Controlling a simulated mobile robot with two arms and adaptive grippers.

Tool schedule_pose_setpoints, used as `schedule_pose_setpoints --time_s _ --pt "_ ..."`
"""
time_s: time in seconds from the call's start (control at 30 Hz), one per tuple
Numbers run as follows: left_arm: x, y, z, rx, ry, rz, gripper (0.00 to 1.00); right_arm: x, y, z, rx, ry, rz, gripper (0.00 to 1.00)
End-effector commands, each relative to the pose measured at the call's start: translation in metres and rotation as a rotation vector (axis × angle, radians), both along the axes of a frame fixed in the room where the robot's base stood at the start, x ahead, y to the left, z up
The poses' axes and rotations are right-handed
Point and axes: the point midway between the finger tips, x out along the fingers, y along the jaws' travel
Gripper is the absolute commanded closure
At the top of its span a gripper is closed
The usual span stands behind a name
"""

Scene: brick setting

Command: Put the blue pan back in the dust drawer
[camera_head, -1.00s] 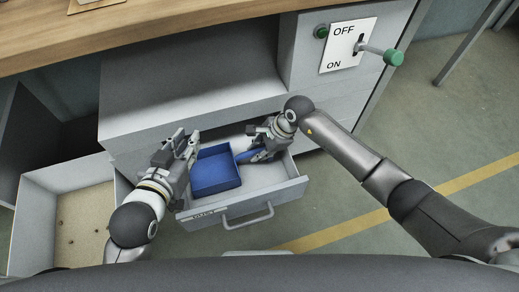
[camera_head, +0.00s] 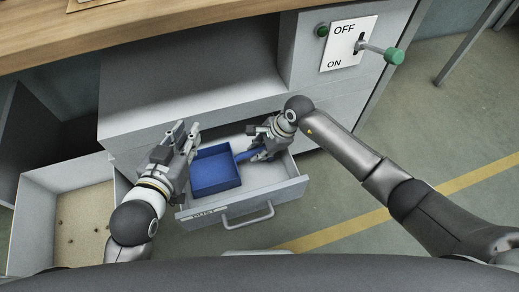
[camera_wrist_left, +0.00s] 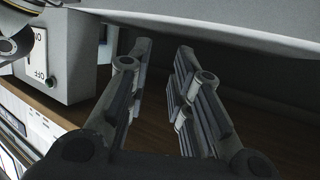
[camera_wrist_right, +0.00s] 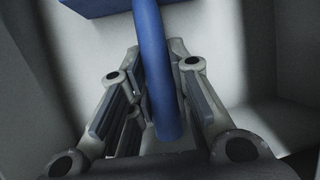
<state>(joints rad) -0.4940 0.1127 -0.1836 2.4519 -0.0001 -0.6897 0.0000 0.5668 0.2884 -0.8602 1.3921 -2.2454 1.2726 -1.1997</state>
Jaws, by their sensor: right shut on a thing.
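The blue pan (camera_head: 216,172) lies in the open drawer marked DUST (camera_head: 250,207), its handle (camera_head: 245,155) pointing right. My right gripper (camera_head: 256,150) is over the drawer's right part, shut on the handle. In the right wrist view the blue handle (camera_wrist_right: 155,85) runs between the fingers (camera_wrist_right: 157,62), with the pan body at the top edge. My left gripper (camera_head: 186,135) is above the drawer's left side, beside the pan. It is empty, with its fingers (camera_wrist_left: 162,52) apart in the left wrist view.
An open bin with a tan floor (camera_head: 84,220) stands left of the drawer. A wooden worktop (camera_head: 170,30) is at the back. An ON/OFF panel (camera_head: 340,35) with a green-knobbed lever (camera_head: 393,57) is at upper right.

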Motion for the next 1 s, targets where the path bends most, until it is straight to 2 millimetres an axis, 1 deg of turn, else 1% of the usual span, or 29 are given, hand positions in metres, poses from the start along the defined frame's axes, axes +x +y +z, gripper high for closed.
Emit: schedule_pose_setpoints --time_s 1.0 --pt "0.006 -0.005 0.017 -0.026 -0.099 -0.008 0.79 0.0 0.0 -0.005 0.0 -0.001 0.0 1.0"
